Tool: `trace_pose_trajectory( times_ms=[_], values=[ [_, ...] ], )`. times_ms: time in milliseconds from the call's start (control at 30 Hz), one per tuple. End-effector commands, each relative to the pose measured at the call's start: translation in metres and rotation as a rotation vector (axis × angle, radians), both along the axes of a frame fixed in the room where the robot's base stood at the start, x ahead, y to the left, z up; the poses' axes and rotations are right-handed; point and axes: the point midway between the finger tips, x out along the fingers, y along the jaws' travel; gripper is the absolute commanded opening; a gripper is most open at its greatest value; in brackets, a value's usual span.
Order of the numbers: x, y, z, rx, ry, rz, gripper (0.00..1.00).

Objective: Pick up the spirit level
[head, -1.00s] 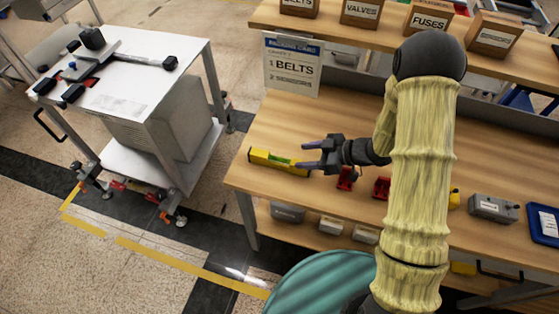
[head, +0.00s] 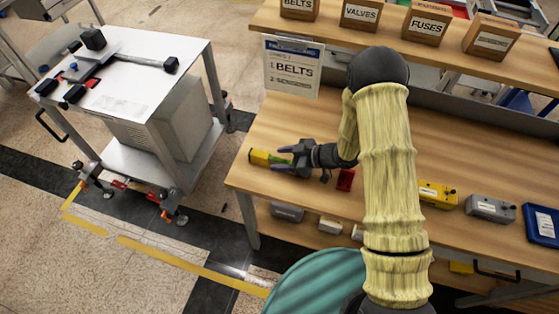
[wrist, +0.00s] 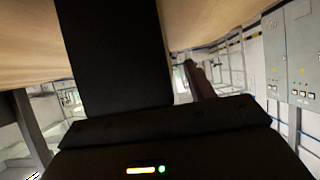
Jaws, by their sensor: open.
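The level's right part is hidden behind the gripper. I cannot tell whether the fingers touch it. In the wrist view a dark part of my gripper fills the middle, and the level cannot be made out.
A red object (head: 345,180) lies just right of my gripper. A yellow device (head: 437,194), a grey device (head: 491,208) and a blue clipboard (head: 542,222) sit farther right. A shelf with labelled boxes (head: 428,22) runs behind. A white cart (head: 130,105) stands left, across a floor gap.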

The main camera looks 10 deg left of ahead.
Motion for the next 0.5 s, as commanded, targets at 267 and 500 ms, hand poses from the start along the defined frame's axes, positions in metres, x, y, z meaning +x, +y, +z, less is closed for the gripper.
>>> trace_pose_trajectory(
  times_ms=[267, 500],
  values=[
    [0.0009, 0.0094, -0.0053, 0.0, 0.0, -0.001, 0.54],
    [0.001, 0.0092, -0.0051, 0.0, 0.0, -0.001, 0.54]
  ],
)
